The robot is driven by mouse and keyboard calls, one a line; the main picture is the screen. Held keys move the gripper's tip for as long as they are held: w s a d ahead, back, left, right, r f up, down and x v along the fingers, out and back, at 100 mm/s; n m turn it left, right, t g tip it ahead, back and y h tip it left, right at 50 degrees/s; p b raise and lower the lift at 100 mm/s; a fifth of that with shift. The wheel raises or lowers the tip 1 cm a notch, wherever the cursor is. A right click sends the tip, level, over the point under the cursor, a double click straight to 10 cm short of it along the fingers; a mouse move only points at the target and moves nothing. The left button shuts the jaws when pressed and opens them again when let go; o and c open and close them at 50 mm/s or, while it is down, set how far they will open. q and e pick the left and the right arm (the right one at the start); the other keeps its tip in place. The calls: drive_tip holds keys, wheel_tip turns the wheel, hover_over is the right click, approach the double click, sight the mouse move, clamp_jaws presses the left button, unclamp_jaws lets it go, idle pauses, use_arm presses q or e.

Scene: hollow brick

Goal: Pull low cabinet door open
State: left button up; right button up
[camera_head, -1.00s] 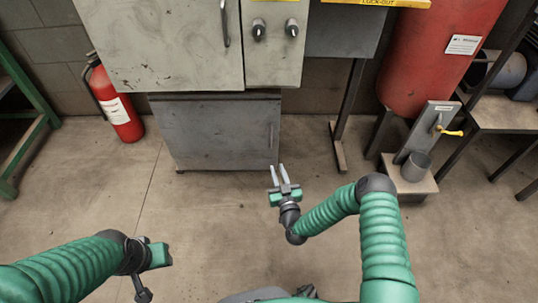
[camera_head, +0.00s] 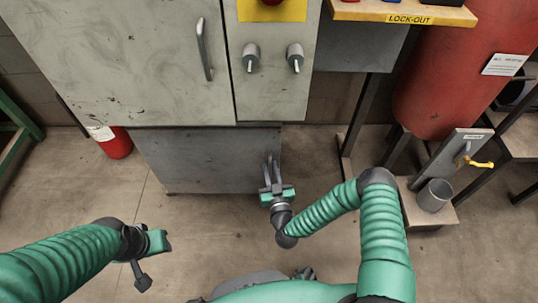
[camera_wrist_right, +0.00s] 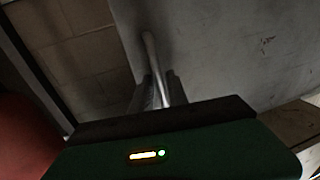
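The low cabinet door (camera_head: 205,165) is a grey panel under the larger cabinet and looks closed. Its upright bar handle (camera_wrist_right: 150,50) shows in the right wrist view and runs down between my right gripper's fingers (camera_wrist_right: 158,88). In the head view my right gripper (camera_head: 271,170) is at the door's right side, fingers pointing at the door, mostly covering the handle. The fingers stand apart, one on each side of the bar; contact is too dark to make out. My left gripper (camera_head: 158,243) is at lower left, away from the door; its fingers are unclear.
The upper cabinet (camera_head: 120,60), with its own handle (camera_head: 204,50) and two knobs, overhangs the low door. A red extinguisher (camera_head: 117,143) stands at left. The floor before the door is clear.

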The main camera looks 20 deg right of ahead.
drive_tip(key=shift+w+r, duration=0.1)
drive_tip(key=shift+w, duration=0.1)
drive_tip(key=shift+a, duration=0.1)
clamp_jaws()
idle(1.3)
